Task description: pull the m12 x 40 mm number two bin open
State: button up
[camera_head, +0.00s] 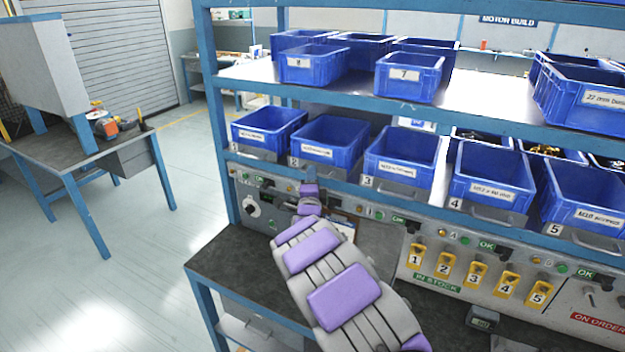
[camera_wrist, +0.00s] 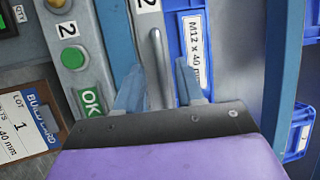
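The number two bin (camera_head: 331,152) is a blue open-topped bin in the lower row of the rack, between bins 1 and 3. In the wrist view its label (camera_wrist: 194,50) reads M12 x 40 mm. Its grey bar handle (camera_wrist: 156,55) runs beside the label, near a tag with a 2. My gripper (camera_wrist: 160,72) is open, its two translucent fingers apart on either side of the handle. I cannot tell whether either finger touches it. In the head view my arm reaches up to just below the bin, and the fingers are hard to make out.
Neighbouring bin 1 (camera_head: 268,128) and bin 3 (camera_head: 402,158) stand close on both sides. A panel with a green OK sign (camera_wrist: 90,101) and button lies beside the handle. A build card (camera_wrist: 30,125) is below. The workbench (camera_head: 232,272) is under my arm; open floor lies left.

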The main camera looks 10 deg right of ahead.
jog(key=shift+w+d, duration=0.1)
jog(key=shift+d, duration=0.15)
jog(key=shift+a, duration=0.1)
grip_shut()
dwell(0.5)
